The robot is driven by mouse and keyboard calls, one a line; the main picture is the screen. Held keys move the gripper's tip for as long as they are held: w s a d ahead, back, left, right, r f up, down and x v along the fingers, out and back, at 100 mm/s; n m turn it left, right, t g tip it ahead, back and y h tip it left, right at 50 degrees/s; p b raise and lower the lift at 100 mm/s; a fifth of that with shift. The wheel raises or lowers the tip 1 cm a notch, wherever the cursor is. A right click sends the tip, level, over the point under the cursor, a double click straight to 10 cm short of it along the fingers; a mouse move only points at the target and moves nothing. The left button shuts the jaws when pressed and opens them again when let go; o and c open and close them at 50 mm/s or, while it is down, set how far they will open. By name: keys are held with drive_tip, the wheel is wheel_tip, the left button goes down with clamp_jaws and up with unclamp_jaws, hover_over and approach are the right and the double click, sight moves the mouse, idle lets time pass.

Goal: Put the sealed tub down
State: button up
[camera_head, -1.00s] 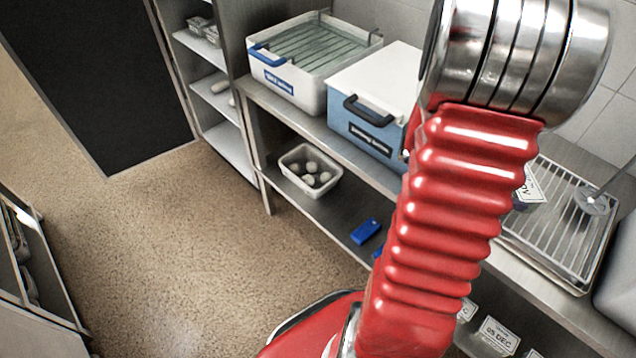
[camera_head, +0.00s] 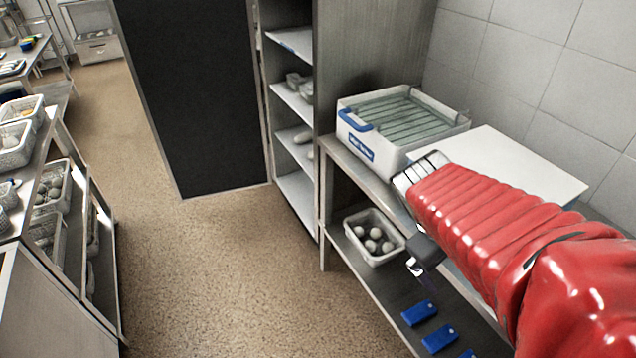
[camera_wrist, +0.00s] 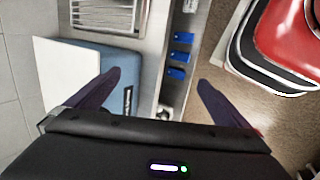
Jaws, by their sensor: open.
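My gripper (camera_wrist: 156,88) is open, its two dark fingers wide apart with nothing held between them in the wrist view. In the head view its dark end (camera_head: 425,258) shows past the red arm, in front of the bench edge and above the lower shelf. I cannot make out a sealed tub with certainty in either current view. Small pale label-like patches (camera_wrist: 190,5) show at the top of the wrist view, too small to read.
A blue box with a white lid (camera_head: 500,160) stands on the bench beside a white crate (camera_head: 372,150). A basket of pale round items (camera_head: 362,254) and several blue blocks (camera_head: 418,313) are on the lower shelf. A wire rack (camera_wrist: 105,14) lies beyond. The floor (camera_head: 200,270) is clear.

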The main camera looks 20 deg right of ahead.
drive_tip(key=w+a+r+m+t+y, duration=0.1)
drive_tip(key=a+r+t+y, duration=0.1)
drive_tip(key=a, duration=0.8)
drive_tip(key=w+a+r+m+t+y, duration=0.1)
drive_tip(key=a+r+t+y, duration=0.2)
drive_tip(key=a, duration=0.8)
drive_tip(key=shift+w+r+y, duration=0.2)
drive_tip(key=shift+r+y, duration=0.1)
drive_tip(key=shift+y, duration=0.2)
